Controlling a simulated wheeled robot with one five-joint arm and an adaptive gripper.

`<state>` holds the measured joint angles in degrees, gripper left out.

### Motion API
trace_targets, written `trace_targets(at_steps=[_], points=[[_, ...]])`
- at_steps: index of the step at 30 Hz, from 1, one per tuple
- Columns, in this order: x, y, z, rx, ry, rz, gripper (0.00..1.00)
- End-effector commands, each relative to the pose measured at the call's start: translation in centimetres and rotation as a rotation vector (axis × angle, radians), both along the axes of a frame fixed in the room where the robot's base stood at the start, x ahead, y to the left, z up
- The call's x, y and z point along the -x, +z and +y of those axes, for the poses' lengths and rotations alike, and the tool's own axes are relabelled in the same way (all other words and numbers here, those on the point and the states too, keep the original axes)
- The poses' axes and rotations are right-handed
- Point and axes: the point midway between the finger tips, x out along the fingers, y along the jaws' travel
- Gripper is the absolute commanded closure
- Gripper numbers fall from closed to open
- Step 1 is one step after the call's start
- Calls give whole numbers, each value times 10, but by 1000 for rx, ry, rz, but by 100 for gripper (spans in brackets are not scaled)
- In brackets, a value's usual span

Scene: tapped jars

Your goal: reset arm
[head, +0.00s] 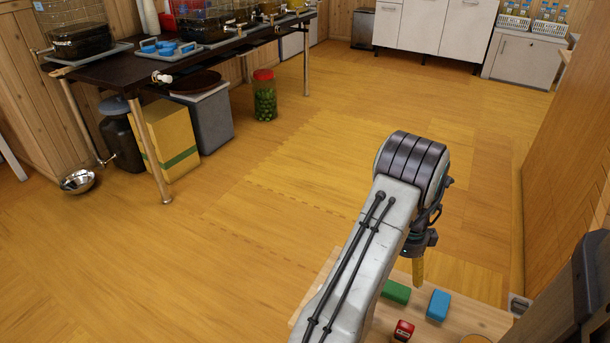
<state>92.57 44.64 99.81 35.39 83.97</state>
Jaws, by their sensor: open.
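My arm reaches forward from the bottom of the head view and bends down at a dark ribbed joint. My gripper (418,268) hangs below that joint, above a light wooden surface (462,318). A yellow part shows at its lower end; I cannot tell whether it is a fingertip. The gripper is open, and I see nothing clearly held in it. A green block (396,291), a blue block (438,305) and a red block (404,330) are on the wooden surface near it. My arm hides part of that surface.
A dark table (130,75) with tanks and blue items stands at upper left. Under or near it are a yellow box (168,138), a grey bin (208,120), a red-lidded jar (264,98) and a metal bowl (78,181). The middle floor is clear. A wooden panel (565,170) rises at right.

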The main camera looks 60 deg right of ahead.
Motion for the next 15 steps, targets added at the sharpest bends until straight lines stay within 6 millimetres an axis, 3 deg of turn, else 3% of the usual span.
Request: trace_targets(at_steps=[10, 15], points=[[-3, 4, 0, 1, 10, 0, 8], [-32, 41, 4, 17, 131, 0, 8]])
